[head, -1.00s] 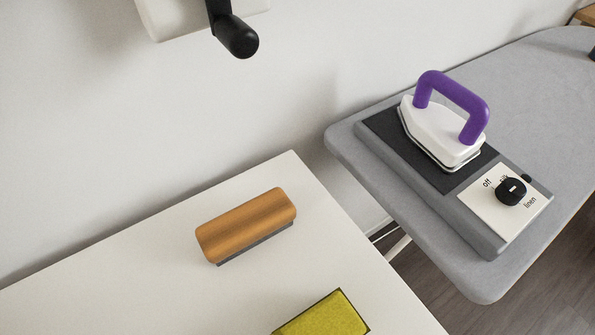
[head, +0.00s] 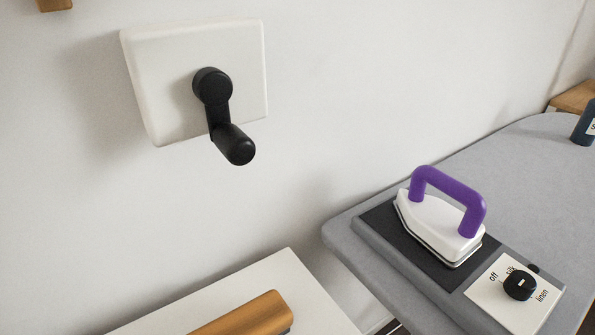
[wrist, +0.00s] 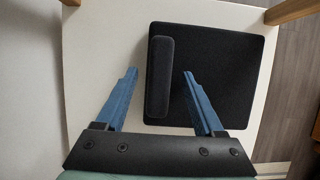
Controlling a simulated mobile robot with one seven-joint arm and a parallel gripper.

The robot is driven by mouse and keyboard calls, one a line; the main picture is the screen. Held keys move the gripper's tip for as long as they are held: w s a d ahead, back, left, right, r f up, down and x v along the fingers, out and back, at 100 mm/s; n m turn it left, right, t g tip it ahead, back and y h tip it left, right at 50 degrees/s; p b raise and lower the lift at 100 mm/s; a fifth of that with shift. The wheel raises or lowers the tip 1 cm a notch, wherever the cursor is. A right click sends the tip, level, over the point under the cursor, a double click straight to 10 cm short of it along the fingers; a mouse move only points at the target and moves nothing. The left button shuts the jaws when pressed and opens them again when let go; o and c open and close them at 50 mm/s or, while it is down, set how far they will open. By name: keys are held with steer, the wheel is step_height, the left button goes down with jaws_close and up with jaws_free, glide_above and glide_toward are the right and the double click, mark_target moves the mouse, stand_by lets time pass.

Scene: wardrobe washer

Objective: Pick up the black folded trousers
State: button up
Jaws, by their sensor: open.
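A black, flat, square item with rounded corners, which looks like the folded trousers (wrist: 235,75), lies on a white surface (wrist: 110,40) in the wrist view. A raised dark grey bar (wrist: 159,75) runs along its left part. My gripper (wrist: 160,72) is open, its two blue fingers apart and nothing held between them. In that picture the fingertips lie on either side of the bar; I cannot tell how far above it they are. The trousers and my gripper do not show in the head view.
The head view shows a wall plate (head: 165,75) with a black crank (head: 218,120), and an ironing board (head: 515,165) with a purple-handled iron (head: 430,230) and a dial (head: 520,285). A wooden-backed block (head: 240,318) sits on a white top. Wooden pieces (wrist: 287,11) edge the wrist view.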

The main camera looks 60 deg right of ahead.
steer(key=shift+f, duration=0.15)
stand_by(0.3)
jaws_close()
